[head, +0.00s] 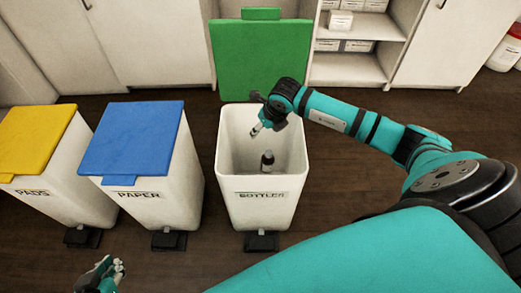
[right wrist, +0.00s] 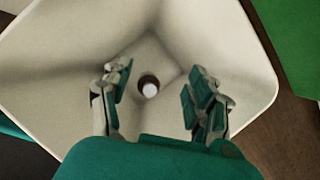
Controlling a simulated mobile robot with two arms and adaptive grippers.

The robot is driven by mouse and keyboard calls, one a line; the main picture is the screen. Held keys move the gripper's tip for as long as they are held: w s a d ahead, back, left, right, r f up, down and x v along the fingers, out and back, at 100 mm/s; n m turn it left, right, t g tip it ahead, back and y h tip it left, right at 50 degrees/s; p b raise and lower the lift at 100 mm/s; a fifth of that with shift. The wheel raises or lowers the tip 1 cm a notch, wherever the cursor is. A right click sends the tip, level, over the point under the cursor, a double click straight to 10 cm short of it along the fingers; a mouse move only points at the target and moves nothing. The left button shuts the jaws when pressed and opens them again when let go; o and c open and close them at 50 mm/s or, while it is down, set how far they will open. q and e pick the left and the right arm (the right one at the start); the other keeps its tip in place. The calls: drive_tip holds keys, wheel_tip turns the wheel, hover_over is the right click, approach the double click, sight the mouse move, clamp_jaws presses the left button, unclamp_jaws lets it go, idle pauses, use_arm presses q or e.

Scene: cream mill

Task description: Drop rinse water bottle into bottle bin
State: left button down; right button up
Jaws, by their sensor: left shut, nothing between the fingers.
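The bottle bin (head: 262,209) is a white bin labelled "BOTTLES" with its green lid (head: 260,55) raised open. A small bottle (head: 267,160) with a dark body and white cap is inside it, seemingly upright. In the right wrist view the bottle (right wrist: 149,88) shows from above, deep in the bin and apart from the fingers. My right gripper (head: 257,127) is over the bin's opening, pointing down, open and empty; its spread fingers (right wrist: 157,100) frame the bottle from above. My left gripper (head: 116,268) is shut and empty at the lower left.
A blue-lidded "PAPER" bin (head: 160,190) and a yellow-lidded bin (head: 55,190) stand left of the bottle bin, lids closed. White cabinets and a shelf (head: 350,68) with boxes line the back. Dark wood floor (head: 355,180) is clear to the right.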

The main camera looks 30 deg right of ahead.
drive_tip(key=shift+o, duration=0.3)
drive_tip(key=shift+r, duration=0.1)
drive_tip(key=v, duration=1.2)
drive_tip(key=shift+a, duration=0.1)
